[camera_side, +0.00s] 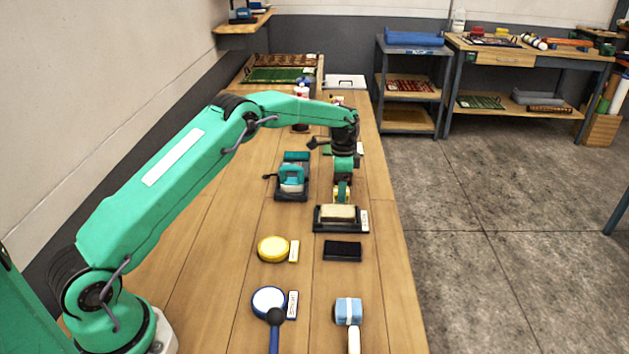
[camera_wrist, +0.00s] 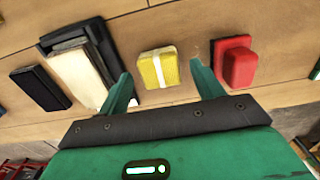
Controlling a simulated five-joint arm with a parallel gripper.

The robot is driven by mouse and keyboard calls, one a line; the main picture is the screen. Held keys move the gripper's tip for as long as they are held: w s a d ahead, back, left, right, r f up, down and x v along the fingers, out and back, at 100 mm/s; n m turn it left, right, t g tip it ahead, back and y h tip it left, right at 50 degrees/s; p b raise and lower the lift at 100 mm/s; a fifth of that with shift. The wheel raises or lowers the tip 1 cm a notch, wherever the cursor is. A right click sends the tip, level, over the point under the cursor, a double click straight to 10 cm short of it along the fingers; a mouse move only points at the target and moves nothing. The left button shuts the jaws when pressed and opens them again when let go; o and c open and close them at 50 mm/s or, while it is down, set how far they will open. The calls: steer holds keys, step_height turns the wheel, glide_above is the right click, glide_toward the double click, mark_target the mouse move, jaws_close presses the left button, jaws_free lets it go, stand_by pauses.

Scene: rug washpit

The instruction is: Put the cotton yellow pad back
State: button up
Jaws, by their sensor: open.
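A yellow block-shaped pad with a white band (camera_wrist: 158,68) lies on the wooden bench in the wrist view. My gripper (camera_wrist: 161,72) is open, with its fingertips apart on either side of the pad in that picture; I cannot tell how far above it they are. In the side view my gripper (camera_side: 343,188) points down just behind a black tray (camera_side: 322,227) holding a cream pad (camera_side: 339,212). A yellow patch shows between the fingers there, mostly hidden. A separate round yellow pad (camera_side: 273,248) lies nearer, beside a small label card (camera_side: 294,250).
A red block (camera_wrist: 238,64) lies right of the yellow pad in the wrist view. A black pad (camera_side: 342,250), a round blue-and-white brush (camera_side: 268,301) and a blue-and-white block (camera_side: 347,311) lie nearer. A teal-and-black device (camera_side: 292,177) stands left of my gripper.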

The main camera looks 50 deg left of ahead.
step_height(320, 180, up, 10)
stand_by(0.5)
steer(key=shift+r, duration=0.15)
stand_by(0.3)
steer(key=s+d+r+n+t, duration=0.2)
steer(key=s+r, duration=0.7)
steer(key=s+d+r+n+t, duration=0.1)
steer(key=s+d+r+n, duration=0.2)
steer(key=s+r, duration=0.6)
steer(key=s+d+f+n+t, duration=0.1)
steer(key=s+f+n, duration=0.1)
steer(key=s, duration=0.9)
steer(key=s+d+f+n+t, duration=0.1)
steer(key=s+f, duration=0.3)
steer(key=s, duration=0.7)
steer(key=shift+s+d+n+t, duration=0.15)
steer(key=shift+s+n+t, duration=0.15)
steer(key=shift+n, duration=0.2)
